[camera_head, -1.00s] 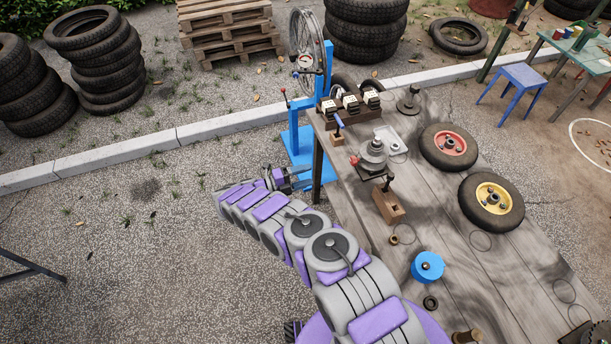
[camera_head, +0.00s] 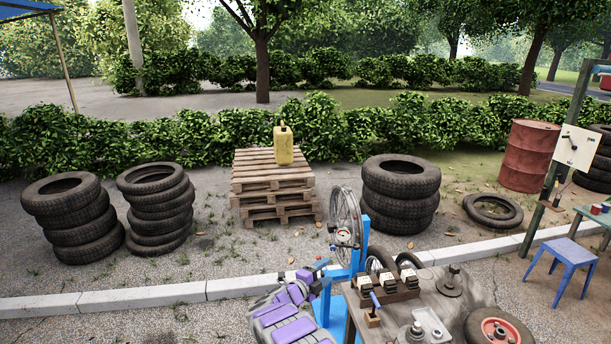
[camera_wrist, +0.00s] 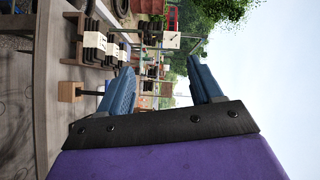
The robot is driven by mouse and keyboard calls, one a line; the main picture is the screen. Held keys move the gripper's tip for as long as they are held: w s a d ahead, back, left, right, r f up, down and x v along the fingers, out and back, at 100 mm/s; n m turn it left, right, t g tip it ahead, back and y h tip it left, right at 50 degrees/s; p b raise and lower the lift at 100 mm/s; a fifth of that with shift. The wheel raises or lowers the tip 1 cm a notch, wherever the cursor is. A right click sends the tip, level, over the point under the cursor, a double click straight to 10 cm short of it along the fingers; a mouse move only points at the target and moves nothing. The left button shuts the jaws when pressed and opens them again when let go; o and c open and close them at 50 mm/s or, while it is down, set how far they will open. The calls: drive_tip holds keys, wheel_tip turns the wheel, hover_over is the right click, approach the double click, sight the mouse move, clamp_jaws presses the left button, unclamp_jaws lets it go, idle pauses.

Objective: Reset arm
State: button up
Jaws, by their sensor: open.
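My gripper (camera_head: 318,275) shows at the lower middle of the head view, at the end of my purple and grey arm. It is beside the left edge of the workbench, near the blue wheel stand (camera_head: 357,243). In the wrist view my gripper (camera_wrist: 166,78) has its two blue fingers spread apart. Nothing is between them, only the background scene. The wrist view is turned on its side, with the bench surface at the left and sky at the right.
The wooden bench (camera_head: 480,286) bears a rack of white-labelled blocks (camera_head: 388,290), a metal disc with a knob (camera_head: 450,281) and a red-hubbed wheel (camera_head: 497,331). Behind stand tyre stacks (camera_head: 400,195), a pallet stack (camera_head: 272,185) with a yellow can, and a kerb. Open gravel lies left.

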drive_tip(key=w+a+r+n+t+y, duration=0.2)
drive_tip(key=w+r+n+y, duration=0.2)
drive_tip(key=r, duration=0.5)
drive_tip(key=s+a+r+n+g+y, duration=0.2)
drive_tip(key=s+r+n+y, duration=0.7)
drive_tip(key=r, duration=0.3)
drive_tip(key=s+d+f+n+g, duration=0.1)
drive_tip(key=s+d+n+g, duration=0.2)
drive_tip(key=s, duration=1.6)
drive_tip(key=s+d+f+n+g, duration=0.1)
drive_tip(key=s+d+n+g, duration=0.3)
drive_tip(key=s, duration=1.6)
drive_tip(key=s+d+f+n+g+h, duration=0.1)
drive_tip(key=s+d+n+g, duration=0.3)
drive_tip(key=s, duration=1.6)
drive_tip(key=d+g, duration=0.1)
drive_tip(key=g, duration=0.2)
drive_tip(key=shift+s+f, duration=0.2)
drive_tip(key=shift+f, duration=0.1)
